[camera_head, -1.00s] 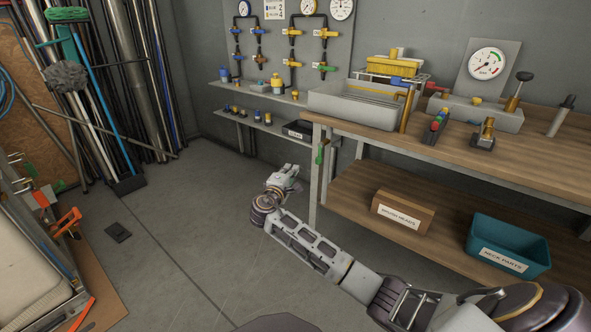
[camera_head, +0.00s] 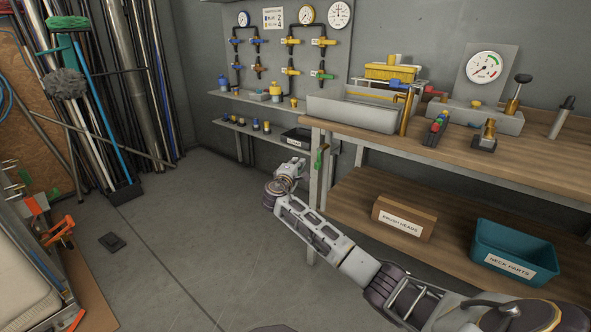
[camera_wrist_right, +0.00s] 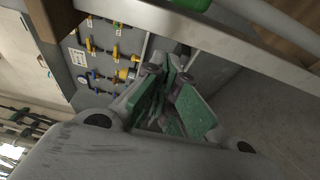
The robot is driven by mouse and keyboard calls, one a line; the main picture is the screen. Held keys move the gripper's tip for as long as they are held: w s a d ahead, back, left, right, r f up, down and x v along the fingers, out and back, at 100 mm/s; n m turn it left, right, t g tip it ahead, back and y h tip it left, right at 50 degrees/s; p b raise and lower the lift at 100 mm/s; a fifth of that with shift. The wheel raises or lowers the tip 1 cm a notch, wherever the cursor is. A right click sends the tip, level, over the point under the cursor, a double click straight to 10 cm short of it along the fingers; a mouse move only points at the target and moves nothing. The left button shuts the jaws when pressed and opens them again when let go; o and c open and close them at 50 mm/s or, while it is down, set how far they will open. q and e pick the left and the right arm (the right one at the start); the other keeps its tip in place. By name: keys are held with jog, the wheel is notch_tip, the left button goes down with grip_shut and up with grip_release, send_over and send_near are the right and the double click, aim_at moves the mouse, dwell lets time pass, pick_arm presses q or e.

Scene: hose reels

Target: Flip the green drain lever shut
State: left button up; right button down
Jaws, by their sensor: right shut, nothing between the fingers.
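A green lever (camera_head: 320,159) hangs roughly upright at the left front corner of the workbench, just below the top. A green piece at the top edge of the right wrist view (camera_wrist_right: 190,4) looks like the same lever, mostly cut off. My right gripper (camera_head: 299,164) is shut and empty, just left of the lever and near its height. Whether it touches the lever I cannot tell; a small gap seems to show. In the right wrist view its green-padded fingers (camera_wrist_right: 172,80) are together below the bench's rail. My left gripper is not in view.
The workbench (camera_head: 450,155) bears a grey tank (camera_head: 350,112) near its left end. Its leg (camera_head: 315,190) stands close to my right gripper. A wall panel with valves, one with a green handle (camera_head: 322,76), is behind. Open floor (camera_head: 190,250) lies left.

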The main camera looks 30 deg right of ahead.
aim_at(318, 159)
jog(key=s, duration=0.1)
jog(key=s+d+b, duration=0.1)
jog(key=s, duration=0.1)
jog(key=shift+s+d, duration=0.25)
jog(key=shift+s, duration=0.1)
dwell(0.5)
dwell(0.4)
jog(key=shift+s+d+n+p, duration=0.15)
jog(key=shift+n+p, duration=0.15)
jog(key=shift+p, duration=0.5)
